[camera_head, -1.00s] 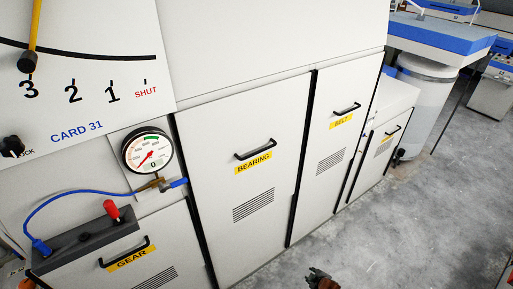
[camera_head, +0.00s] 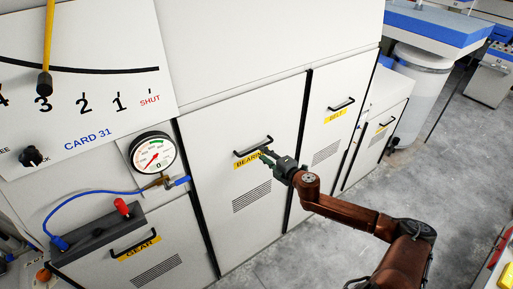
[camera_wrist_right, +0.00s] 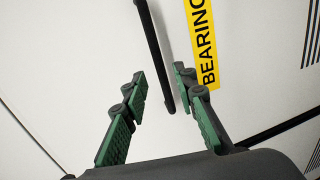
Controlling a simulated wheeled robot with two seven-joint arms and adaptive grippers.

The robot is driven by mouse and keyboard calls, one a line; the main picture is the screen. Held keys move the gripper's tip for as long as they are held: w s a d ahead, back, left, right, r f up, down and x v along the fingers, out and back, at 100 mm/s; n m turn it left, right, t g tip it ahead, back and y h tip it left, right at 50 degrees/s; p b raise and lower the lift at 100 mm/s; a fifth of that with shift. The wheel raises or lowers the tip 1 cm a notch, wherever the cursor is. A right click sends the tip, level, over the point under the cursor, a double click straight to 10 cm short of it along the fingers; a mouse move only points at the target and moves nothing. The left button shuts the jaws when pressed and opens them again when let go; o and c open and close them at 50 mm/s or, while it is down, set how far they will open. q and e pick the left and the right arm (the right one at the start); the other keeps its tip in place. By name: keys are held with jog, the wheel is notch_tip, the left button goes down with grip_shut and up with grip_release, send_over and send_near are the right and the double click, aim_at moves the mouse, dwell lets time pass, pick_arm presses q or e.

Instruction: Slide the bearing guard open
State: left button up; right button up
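The bearing guard (camera_head: 222,172) is a tall pale panel with a yellow BEARING label (camera_head: 245,161) and a black bar handle (camera_head: 262,141). It stands closed, level with its neighbours. My right gripper (camera_head: 265,154) is in front of this panel, at the right end of the handle, and covers part of the label. In the right wrist view its green-padded fingers (camera_wrist_right: 160,83) are apart. The handle's lower end (camera_wrist_right: 166,92) shows between them, with the label (camera_wrist_right: 204,40) beside the right finger. I cannot tell whether the fingers touch the handle. My left gripper is not in view.
The GEAR panel (camera_head: 165,246) is at lower left, below a grey block with a blue hose (camera_head: 85,195) and a pressure gauge (camera_head: 153,154). The BELT panel (camera_head: 335,100) is to the right. Grey floor (camera_head: 445,190) is open at the right.

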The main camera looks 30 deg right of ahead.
aim_at(256, 149)
jog(key=p+x, duration=0.1)
jog(key=x, duration=0.5)
jog(key=shift+c, duration=0.2)
grip_shut()
dwell(0.5)
